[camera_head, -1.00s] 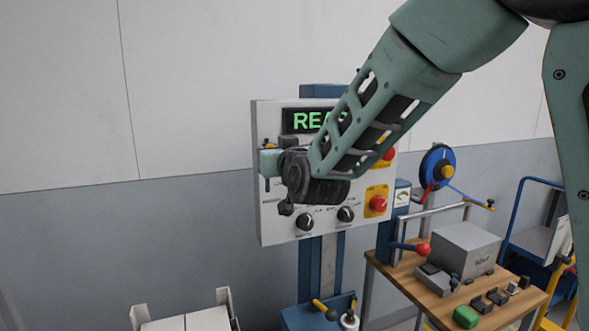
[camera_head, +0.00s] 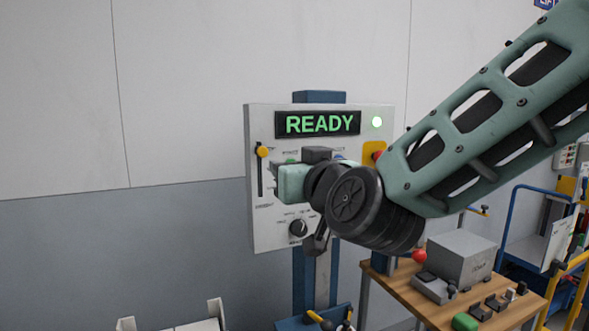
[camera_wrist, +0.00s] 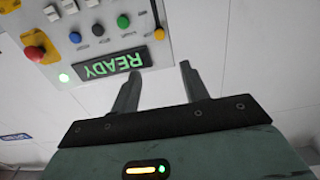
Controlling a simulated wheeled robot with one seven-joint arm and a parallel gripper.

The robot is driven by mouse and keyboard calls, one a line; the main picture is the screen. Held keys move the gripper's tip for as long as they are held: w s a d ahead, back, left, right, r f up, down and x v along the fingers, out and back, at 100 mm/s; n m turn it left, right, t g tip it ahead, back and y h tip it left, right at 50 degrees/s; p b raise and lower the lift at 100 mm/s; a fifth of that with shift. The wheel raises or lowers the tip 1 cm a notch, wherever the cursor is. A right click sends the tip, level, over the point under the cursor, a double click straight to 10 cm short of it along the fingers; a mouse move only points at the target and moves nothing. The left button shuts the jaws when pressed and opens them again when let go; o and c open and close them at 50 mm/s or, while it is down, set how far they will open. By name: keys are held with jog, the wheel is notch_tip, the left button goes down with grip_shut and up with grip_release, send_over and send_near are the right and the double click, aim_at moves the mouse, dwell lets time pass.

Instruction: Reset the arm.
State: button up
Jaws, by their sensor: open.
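My gripper (camera_wrist: 160,82) shows in the wrist view with its two fingers apart and nothing between them. In the head view my wrist and forearm reach in from the right and cover part of the control panel (camera_head: 268,235), and the fingers are hidden there. The panel's display (camera_head: 318,123) reads READY in green, and a green lamp (camera_head: 377,122) is lit beside it. The wrist view shows the display (camera_wrist: 111,64) upside down, close to the left finger; I cannot tell whether they touch.
A yellow-knobbed slider (camera_head: 262,152) and a black dial (camera_head: 298,228) are on the panel. A wooden bench (camera_head: 410,296) with a grey box (camera_head: 462,258) and a red-knobbed lever (camera_head: 419,256) stands at the lower right. A blue cart frame (camera_head: 513,215) is behind it. The wall at left is bare.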

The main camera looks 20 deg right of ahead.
dwell(0.3)
jog(key=s+a+f+n+g+y, duration=0.3)
jog(key=a+f+g, duration=0.1)
jog(key=a+f, duration=0.15)
jog(key=s+a+f+n+g+y, duration=0.2)
jog(key=s+a+f+g, duration=0.25)
jog(key=f, duration=0.25)
jog(key=s+d+f+n+g+h, duration=0.1)
jog(key=s+f+g, duration=0.3)
jog(key=s, duration=0.4)
jog(key=s+d+f+n+g+h, duration=0.1)
jog(key=s+d+f+g+h, duration=0.2)
jog(key=s+f+g, duration=0.2)
jog(key=s+f, duration=0.2)
jog(key=s, duration=0.1)
jog(key=shift+s+n, duration=0.3)
jog(key=shift+n, duration=0.1)
jog(key=shift+g, duration=0.25)
dwell(1.4)
